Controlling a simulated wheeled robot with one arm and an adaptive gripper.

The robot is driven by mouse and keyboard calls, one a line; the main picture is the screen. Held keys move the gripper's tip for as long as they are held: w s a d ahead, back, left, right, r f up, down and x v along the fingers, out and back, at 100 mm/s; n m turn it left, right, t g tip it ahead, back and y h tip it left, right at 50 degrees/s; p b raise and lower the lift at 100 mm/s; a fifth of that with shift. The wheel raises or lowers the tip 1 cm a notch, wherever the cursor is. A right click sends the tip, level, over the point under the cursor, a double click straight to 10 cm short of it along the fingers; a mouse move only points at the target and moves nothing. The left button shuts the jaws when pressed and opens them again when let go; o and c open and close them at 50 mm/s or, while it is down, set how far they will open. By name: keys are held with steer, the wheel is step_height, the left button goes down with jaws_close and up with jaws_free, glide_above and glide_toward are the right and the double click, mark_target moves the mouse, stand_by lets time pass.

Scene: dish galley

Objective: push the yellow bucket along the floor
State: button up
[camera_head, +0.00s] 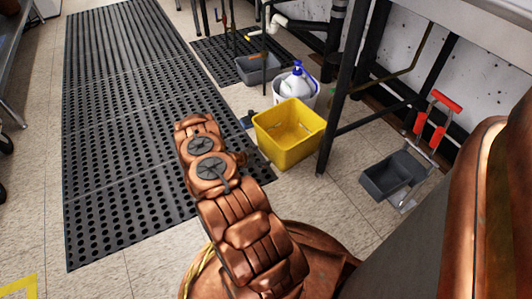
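The yellow bucket (298,152) stands upright on the tiled floor, right of the picture's centre. Its open top faces up and it looks empty inside. My copper-coloured arm reaches up from the bottom of the picture to the left of the bucket. A strip of floor shows between the arm and the bucket, and I see no contact. I cannot make out my gripper's fingers; they seem hidden behind or below the arm links.
A white bucket with a blue-and-white bottle (297,82) stands behind the yellow bucket. A black table leg (340,85) is close to its right. Black perforated mats (120,130) cover the left floor.

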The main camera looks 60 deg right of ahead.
steer(key=shift+w+a+r+b, duration=0.15)
steer(key=shift+w+a+b, duration=0.5)
steer(key=shift+w+a, duration=0.75)
steer(key=shift+w+a+r+b, duration=0.2)
steer(key=shift+w+a+b, duration=0.5)
steer(key=shift+a, duration=1.15)
steer(key=shift+w+a+r+b, duration=0.15)
steer(key=shift+w+a+b, duration=0.45)
steer(key=shift+w+a, duration=0.8)
steer(key=shift+s+a, duration=0.25)
steer(key=shift+a, duration=0.05)
steer(key=shift+v, duration=3)
